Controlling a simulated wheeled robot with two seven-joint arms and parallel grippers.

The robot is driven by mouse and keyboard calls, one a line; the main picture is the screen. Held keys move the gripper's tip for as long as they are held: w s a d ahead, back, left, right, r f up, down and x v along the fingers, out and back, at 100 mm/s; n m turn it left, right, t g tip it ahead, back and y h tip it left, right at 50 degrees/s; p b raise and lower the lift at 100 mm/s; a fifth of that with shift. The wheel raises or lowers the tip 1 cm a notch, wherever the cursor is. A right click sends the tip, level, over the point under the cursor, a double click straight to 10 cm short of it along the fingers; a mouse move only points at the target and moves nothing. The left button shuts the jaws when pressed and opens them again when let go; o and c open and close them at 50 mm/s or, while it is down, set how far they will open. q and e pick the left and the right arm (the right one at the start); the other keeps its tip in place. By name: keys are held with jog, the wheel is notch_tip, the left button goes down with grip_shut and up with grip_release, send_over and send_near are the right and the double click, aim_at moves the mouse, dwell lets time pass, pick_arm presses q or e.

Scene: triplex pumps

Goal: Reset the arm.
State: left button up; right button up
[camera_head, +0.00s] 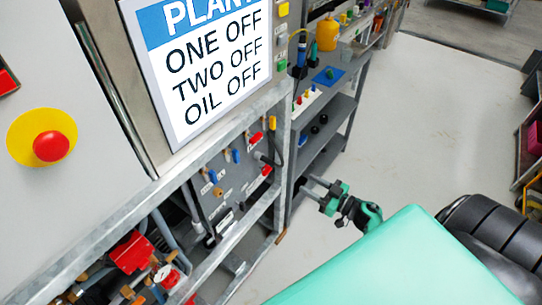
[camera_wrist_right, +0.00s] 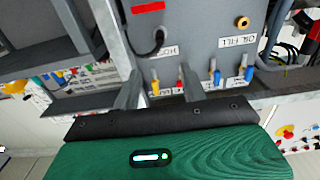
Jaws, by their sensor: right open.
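My right gripper (camera_head: 318,187) is in the head view, right of the metal frame and in front of the grey shelving. Its two fingers are apart with nothing between them. In the right wrist view my right gripper (camera_wrist_right: 163,92) shows two separated grey fingers, pointing toward a grey panel (camera_wrist_right: 205,45) with coloured levers. My left gripper is not in the head view.
A red button (camera_head: 50,146) on a yellow disc is at left. A sign (camera_head: 205,60) reads "ONE OFF, TWO OFF, OIL OFF". A metal frame (camera_head: 225,125) surrounds levers and pipes. Shelving (camera_head: 338,115) stands behind. The floor (camera_head: 440,120) at right is clear.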

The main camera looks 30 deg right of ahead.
jog(key=s+a+f+m+g+h, duration=0.2)
jog(key=s+f, duration=0.1)
jog(key=f, duration=0.7)
jog(key=s+a+f+m+g+h+p, duration=0.15)
jog(key=s+f, duration=0.25)
jog(key=f, duration=0.5)
jog(key=s+a+f+m+g+h, duration=0.1)
jog(key=s+a+f+g+h, duration=0.15)
jog(key=f, duration=0.75)
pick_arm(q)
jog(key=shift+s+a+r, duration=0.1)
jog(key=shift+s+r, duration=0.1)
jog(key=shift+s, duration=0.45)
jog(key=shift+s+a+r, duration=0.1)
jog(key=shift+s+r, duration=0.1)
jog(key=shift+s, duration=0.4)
pick_arm(e)
jog(key=s+a+f+g, duration=0.3)
jog(key=s+f, duration=0.2)
jog(key=s, duration=0.5)
jog(key=s+a+f+n+g, duration=0.1)
jog(key=s+a+f+g, duration=0.2)
jog(key=s, duration=0.6)
jog(key=s+a+f+n+g, duration=0.1)
jog(key=s+a+f+g, duration=0.2)
jog(key=s+f, duration=0.5)
jog(key=s, duration=0.2)
jog(key=shift+s+g+h, duration=0.3)
jog(key=shift+h, duration=0.1)
jog(key=shift+n, duration=0.25)
